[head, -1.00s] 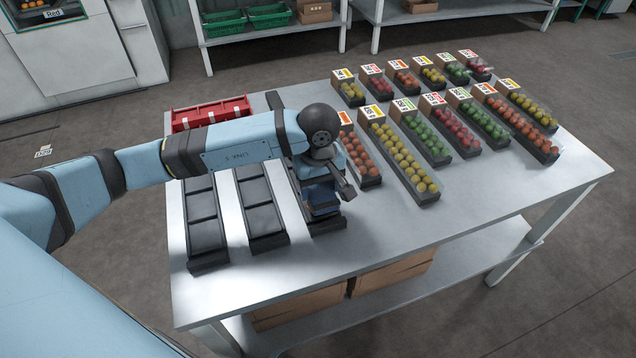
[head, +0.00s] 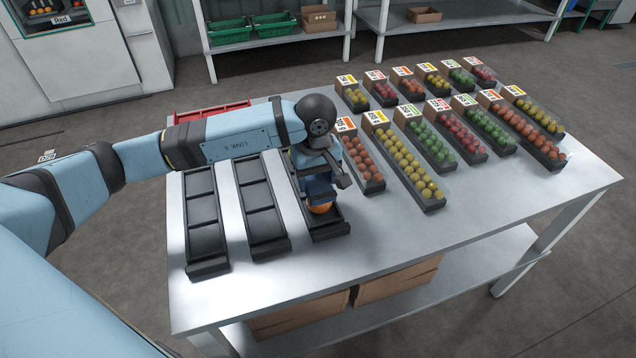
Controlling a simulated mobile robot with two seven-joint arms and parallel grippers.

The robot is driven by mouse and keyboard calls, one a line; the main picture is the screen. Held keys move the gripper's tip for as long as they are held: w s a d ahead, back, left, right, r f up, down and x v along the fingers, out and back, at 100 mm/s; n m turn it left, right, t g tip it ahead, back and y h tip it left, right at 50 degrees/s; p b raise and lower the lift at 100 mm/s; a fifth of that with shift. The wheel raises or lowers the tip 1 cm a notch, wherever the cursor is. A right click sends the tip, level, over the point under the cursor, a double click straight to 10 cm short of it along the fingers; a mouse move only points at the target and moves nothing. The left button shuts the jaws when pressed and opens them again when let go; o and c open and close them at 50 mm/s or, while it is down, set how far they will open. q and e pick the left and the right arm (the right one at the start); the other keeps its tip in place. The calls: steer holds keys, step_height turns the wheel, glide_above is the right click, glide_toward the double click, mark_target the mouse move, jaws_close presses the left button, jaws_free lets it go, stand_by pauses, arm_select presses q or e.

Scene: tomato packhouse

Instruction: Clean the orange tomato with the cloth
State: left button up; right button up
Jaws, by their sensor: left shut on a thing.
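The orange tomato (head: 321,208) sits in the front part of the rightmost black tray (head: 331,231), and its top is partly covered. My left gripper (head: 321,192) is directly above it, with its fingertips mostly hidden by the wrist and arm. A dark blue piece under the wrist, which looks like the cloth (head: 318,187), is in the shut gripper. It is right over the tomato; I cannot tell whether they touch. My right gripper is not in view.
Two more black trays, the left one (head: 206,268) and the middle one (head: 268,250), look empty. Tomato boxes (head: 437,203) fill the table's right and back. A red crate (head: 212,111) is behind my arm. The table's front right (head: 480,235) is clear.

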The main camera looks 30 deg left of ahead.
mark_target(322, 193)
arm_select(q)
steer(key=shift+w+a+f, duration=0.1)
steer(key=shift+a, duration=0.1)
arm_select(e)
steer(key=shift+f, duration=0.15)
arm_select(q)
steer(key=shift+d, duration=0.1)
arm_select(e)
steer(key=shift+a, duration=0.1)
arm_select(q)
steer(key=shift+s+d, duration=1.5)
steer(key=shift+d, duration=0.1)
